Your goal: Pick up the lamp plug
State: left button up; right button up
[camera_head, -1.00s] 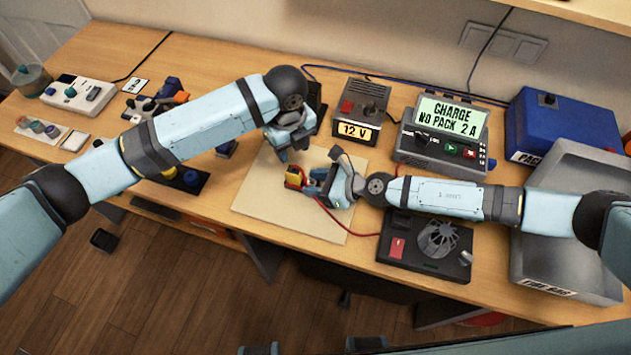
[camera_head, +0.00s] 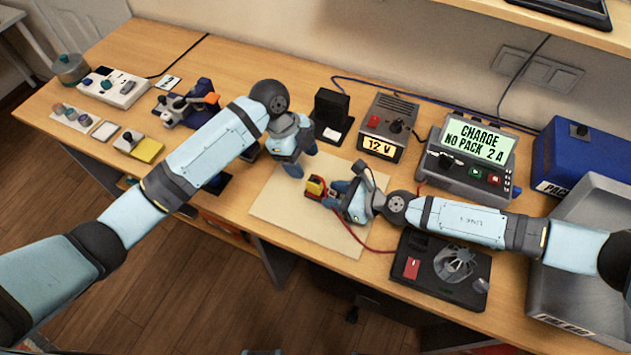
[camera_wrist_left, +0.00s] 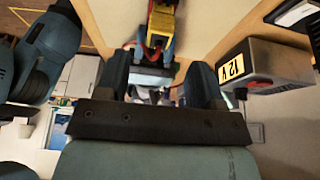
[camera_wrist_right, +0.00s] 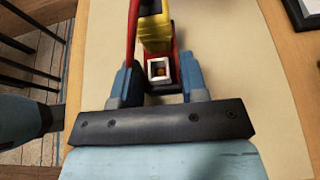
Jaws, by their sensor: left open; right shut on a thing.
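A small red and yellow connector piece (camera_head: 316,187) with a red wire is at the tip of my right gripper (camera_head: 333,193), above the pale mat (camera_head: 278,205). I cannot tell for sure that it is the lamp plug. In the right wrist view, the fingers (camera_wrist_right: 160,85) are shut on its red part, which has a white-rimmed opening; the yellow part (camera_wrist_right: 155,33) lies beyond. My left gripper (camera_head: 292,167) is open and empty, a little up and left of the piece. The left wrist view shows the piece (camera_wrist_left: 160,30) beyond the open fingers (camera_wrist_left: 160,80).
A 12 V box (camera_head: 388,125), a charger (camera_head: 467,155) and a black stand (camera_head: 330,115) stand behind the mat. Several small items sit at left. The mat's front is clear.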

aim_at(315, 179)
pick_arm(q)
jog(key=x, duration=0.7)
jog(key=shift+s+d, duration=0.1)
jog(key=shift+d, duration=0.15)
jog(key=c, duration=1)
